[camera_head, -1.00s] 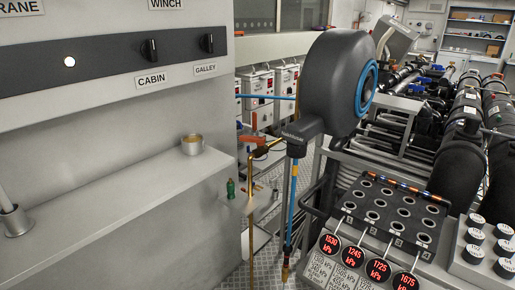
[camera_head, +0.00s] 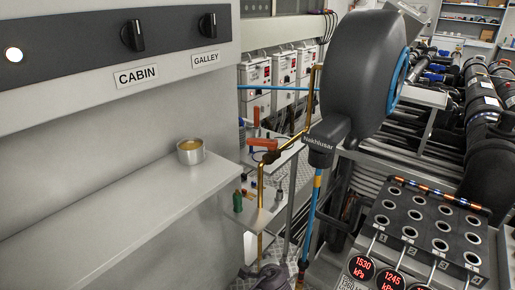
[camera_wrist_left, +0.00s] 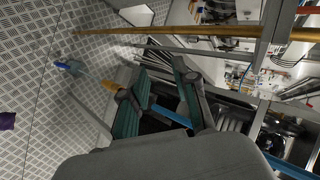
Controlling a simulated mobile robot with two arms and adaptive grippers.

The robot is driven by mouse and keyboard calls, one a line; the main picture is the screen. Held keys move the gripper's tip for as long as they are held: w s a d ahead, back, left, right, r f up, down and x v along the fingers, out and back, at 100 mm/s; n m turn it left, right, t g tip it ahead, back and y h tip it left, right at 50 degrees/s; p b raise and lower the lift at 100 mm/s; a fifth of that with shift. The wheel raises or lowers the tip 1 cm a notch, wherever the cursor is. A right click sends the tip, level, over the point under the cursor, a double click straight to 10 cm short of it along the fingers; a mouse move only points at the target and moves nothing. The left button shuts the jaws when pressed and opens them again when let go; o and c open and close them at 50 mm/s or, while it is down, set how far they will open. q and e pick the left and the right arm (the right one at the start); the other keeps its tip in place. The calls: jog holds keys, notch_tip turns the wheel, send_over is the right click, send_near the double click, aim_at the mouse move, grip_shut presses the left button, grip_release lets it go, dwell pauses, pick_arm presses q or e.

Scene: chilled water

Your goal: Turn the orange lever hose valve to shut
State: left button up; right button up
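The lever lies roughly level, pointing left from the bend in the pipe. A dark shape at the bottom edge of the head view looks like my left gripper (camera_head: 272,278), below the lever and well apart from it. In the left wrist view my left gripper (camera_wrist_left: 163,75) shows its teal-padded fingers spread. A brass pipe (camera_wrist_left: 180,32) crosses above them, apart from the fingertips. My right gripper is in neither view.
A blue hose (camera_head: 314,200) hangs from the reel right of the pipe. A small shelf with bottles (camera_head: 238,200) stands behind it. A grey ledge with a cup (camera_head: 191,152) is at left. A socketed rack with pressure gauges (camera_head: 430,225) is at right.

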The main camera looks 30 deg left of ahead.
pick_arm(q)
jog(key=w+a+r+t+y, duration=0.1)
jog(key=w+r+t+y, duration=0.15)
jog(key=r, duration=0.65)
jog(key=w+a+r+t+y, duration=0.1)
jog(key=w+r, duration=0.2)
jog(key=r, duration=0.6)
jog(key=y, duration=0.4)
send_near(256, 144)
jog(key=shift+n, duration=0.3)
jog(key=b+x, duration=0.5)
jog(key=x, duration=0.3)
jog(key=shift+w+a, duration=0.4)
jog(key=shift+a, duration=0.05)
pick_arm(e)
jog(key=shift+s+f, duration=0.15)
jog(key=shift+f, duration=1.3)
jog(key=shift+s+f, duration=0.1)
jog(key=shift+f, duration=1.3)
pick_arm(q)
grip_shut()
